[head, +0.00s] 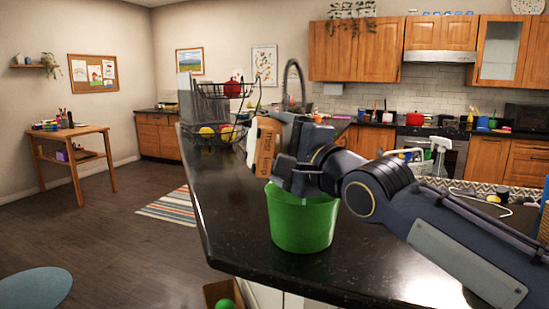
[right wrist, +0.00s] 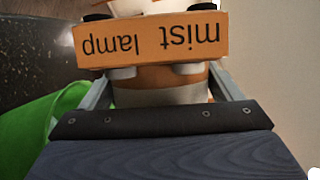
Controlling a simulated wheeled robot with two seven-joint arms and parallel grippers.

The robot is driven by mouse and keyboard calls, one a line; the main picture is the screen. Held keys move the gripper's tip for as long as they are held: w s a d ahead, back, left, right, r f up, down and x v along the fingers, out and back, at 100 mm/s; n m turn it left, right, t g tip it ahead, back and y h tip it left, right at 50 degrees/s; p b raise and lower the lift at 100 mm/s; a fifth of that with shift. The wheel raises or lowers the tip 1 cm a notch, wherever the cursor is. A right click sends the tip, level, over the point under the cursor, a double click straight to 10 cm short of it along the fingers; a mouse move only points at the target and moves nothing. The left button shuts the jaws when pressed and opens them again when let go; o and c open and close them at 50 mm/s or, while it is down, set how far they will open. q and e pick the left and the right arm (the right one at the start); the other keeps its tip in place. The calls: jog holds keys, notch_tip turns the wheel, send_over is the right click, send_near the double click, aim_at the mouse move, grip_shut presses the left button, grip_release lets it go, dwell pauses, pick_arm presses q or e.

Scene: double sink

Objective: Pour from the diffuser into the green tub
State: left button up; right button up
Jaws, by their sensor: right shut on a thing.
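The diffuser (head: 263,148) is an orange and white piece with a label. In the right wrist view the label of the diffuser (right wrist: 150,38) reads "mist lamp" upside down. My right gripper (head: 284,163) is shut on it and holds it above the counter, over the left rim side of the green tub. The diffuser looks tilted; its opening is hidden. The green tub (head: 302,225) stands upright on the dark counter, and its green also shows at the left of the right wrist view (right wrist: 50,115). The tub's inside is hidden. My left gripper is not in view.
The black counter (head: 225,215) is clear left of the tub. A tiered wire basket (head: 213,141) with fruit and a faucet (head: 294,80) stand behind. A box with a green ball (head: 225,304) sits on the floor below the counter's edge.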

jog(key=shift+w+d+r+m+t+b, duration=0.1)
jog(key=shift+d+r+m+t+b, duration=0.35)
jog(key=shift+m+b, duration=0.35)
jog(key=shift+w+d+r+m, duration=0.1)
jog(key=shift+d+r+m, duration=0.1)
jog(key=shift+m, duration=0.4)
jog(key=shift+d+y, duration=0.1)
jog(key=shift+y, duration=0.2)
jog(key=shift+d+m+t+b, duration=0.2)
jog(key=shift+m+t+b, duration=0.15)
jog(key=shift+m, duration=0.15)
jog(key=shift+w+d+r, duration=0.1)
jog(key=shift+r, duration=0.05)
jog(key=shift+m, duration=0.3)
jog(key=shift+w+d+r+m, duration=0.15)
jog(key=shift+d+m, duration=0.15)
jog(key=shift+m, duration=0.2)
